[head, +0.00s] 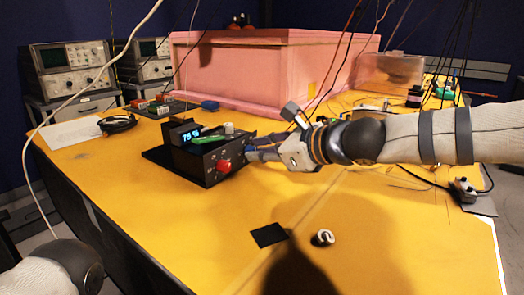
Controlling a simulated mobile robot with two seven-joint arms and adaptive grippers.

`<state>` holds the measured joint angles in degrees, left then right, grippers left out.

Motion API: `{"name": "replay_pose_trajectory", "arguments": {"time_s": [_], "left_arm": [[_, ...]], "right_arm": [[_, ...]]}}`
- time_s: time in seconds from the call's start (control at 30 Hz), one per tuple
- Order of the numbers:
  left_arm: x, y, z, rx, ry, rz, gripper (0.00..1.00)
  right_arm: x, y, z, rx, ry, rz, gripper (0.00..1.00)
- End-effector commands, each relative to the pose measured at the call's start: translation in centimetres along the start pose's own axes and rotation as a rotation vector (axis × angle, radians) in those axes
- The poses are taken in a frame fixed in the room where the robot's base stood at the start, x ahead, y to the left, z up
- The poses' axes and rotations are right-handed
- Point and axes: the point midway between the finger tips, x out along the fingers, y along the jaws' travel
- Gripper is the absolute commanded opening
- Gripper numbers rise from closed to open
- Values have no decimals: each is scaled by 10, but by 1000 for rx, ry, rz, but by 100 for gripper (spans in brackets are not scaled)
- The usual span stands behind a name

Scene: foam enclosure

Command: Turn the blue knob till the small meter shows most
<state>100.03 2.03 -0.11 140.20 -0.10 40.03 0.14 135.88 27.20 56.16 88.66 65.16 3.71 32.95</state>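A black box (208,160) stands on the yellow table with a red knob (224,165) on its front. A small meter (191,134) with lit blue digits, which look like 79 and a little more, sits at its back left. I cannot make out a blue knob; it may be hidden behind my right gripper. My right gripper (254,149) reaches in from the right, its fingers at the right side of the box. Whether it touches anything, or is open or shut, I cannot tell. My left gripper is out of view; only part of my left arm shows at the lower left.
A large pink foam enclosure (235,70) stands behind the box. A black square (269,235) and a small round metal part (323,238) lie in front. A coiled black cable (117,123) lies at the left. Wires clutter the right; the front middle is mostly clear.

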Motion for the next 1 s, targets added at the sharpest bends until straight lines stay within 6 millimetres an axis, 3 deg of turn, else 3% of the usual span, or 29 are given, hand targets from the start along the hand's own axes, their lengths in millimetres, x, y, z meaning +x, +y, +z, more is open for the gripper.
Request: {"name": "replay_pose_trajectory", "arguments": {"time_s": [0.37,0.7,1.0], "left_arm": [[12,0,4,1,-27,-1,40],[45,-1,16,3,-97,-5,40],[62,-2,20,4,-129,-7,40]], "right_arm": [[2,1,-4,-45,1,-19,0],[3,5,-6,-267,1,-109,0],[2,5,-4,-461,1,-192,0]]}}
